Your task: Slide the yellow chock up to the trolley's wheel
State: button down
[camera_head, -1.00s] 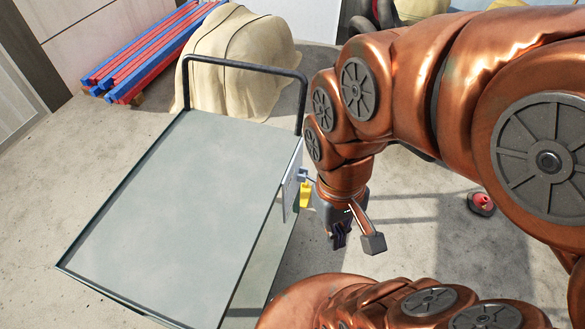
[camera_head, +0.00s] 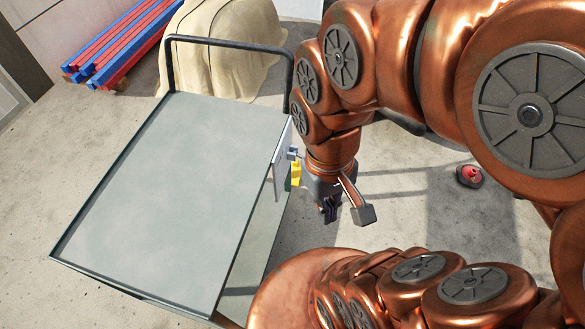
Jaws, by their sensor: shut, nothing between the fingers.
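The trolley (camera_head: 165,190) is a flat grey-green deck with a dark push handle (camera_head: 235,46) at its far end. Its wheels are hidden under the deck. A small yellow piece (camera_head: 296,173) shows at the trolley's right side, beside an upright pale plate (camera_head: 281,165). I cannot tell whether this is the chock; no other yellow piece shows near the trolley. My gripper (camera_head: 329,209) points down to the right of the trolley, slightly nearer than the yellow piece. Its dark fingers are shut and empty. Whether they touch the floor is unclear.
A red knob-like thing on a dark base (camera_head: 470,174) sits on the concrete floor at right. A cloth-covered heap (camera_head: 222,70) stands behind the trolley. Red and blue beams (camera_head: 118,48) lie at the back left. Floor between the gripper and the red thing is clear.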

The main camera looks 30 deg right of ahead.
aim_at(295, 166)
jog(key=z, duration=2.3)
jog(key=i, duration=2.05)
jog(key=u, duration=4)
